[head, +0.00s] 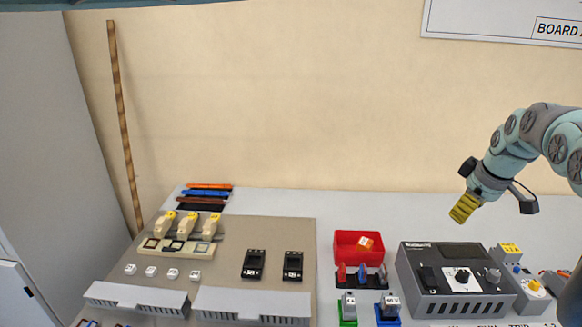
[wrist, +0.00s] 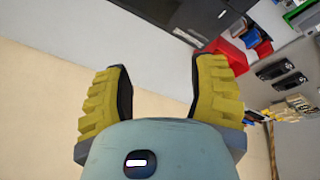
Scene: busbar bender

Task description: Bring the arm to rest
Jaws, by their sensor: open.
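My gripper (head: 462,209) is in the air at the right of the head view, above and behind the grey bender unit (head: 455,285). Its yellow ribbed fingers point down and to the left. In the wrist view my gripper (wrist: 162,85) shows its two yellow fingers wide apart with nothing between them. The gripper touches nothing that I can see. My teal arm reaches in from the right edge.
A red bin (head: 345,250) with an orange item stands left of the bender. The brown board (head: 240,245) carries black devices, grey ducts and beige parts. A striped pole (head: 125,130) leans at the left wall. The air above the left table is clear.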

